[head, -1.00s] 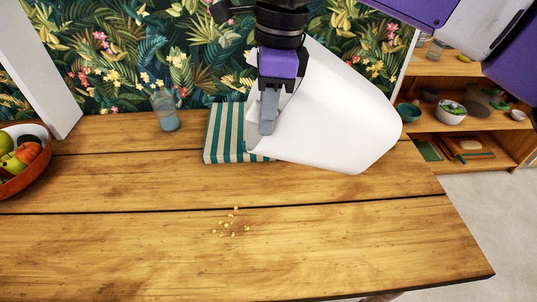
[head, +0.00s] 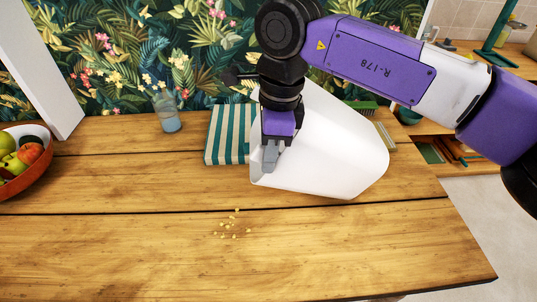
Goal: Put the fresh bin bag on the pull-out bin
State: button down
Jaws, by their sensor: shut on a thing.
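A white, smooth, tapered bin-shaped thing, which looks like the fresh bin bag (head: 325,145), is tilted over the wooden table. My gripper (head: 269,158) is shut on its left edge, with one grey finger showing on the near side. The other finger is hidden. I cannot tell whether the bag's lower side touches the tabletop. No pull-out bin can be made out in the head view.
The wooden table (head: 130,225) has yellow crumbs (head: 233,225) in front of the bag. A fruit bowl (head: 30,172) is left; shelves stand right.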

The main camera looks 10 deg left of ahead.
jog(key=shift+f, duration=0.15)
jog(key=c, duration=1.4)
grip_release()
jog(key=shift+c, duration=0.2)
notch_tip(320, 180, up, 12)
jog(key=d, duration=0.1)
jog(key=shift+w+d, duration=0.2)
jog(key=shift+w, duration=0.1)
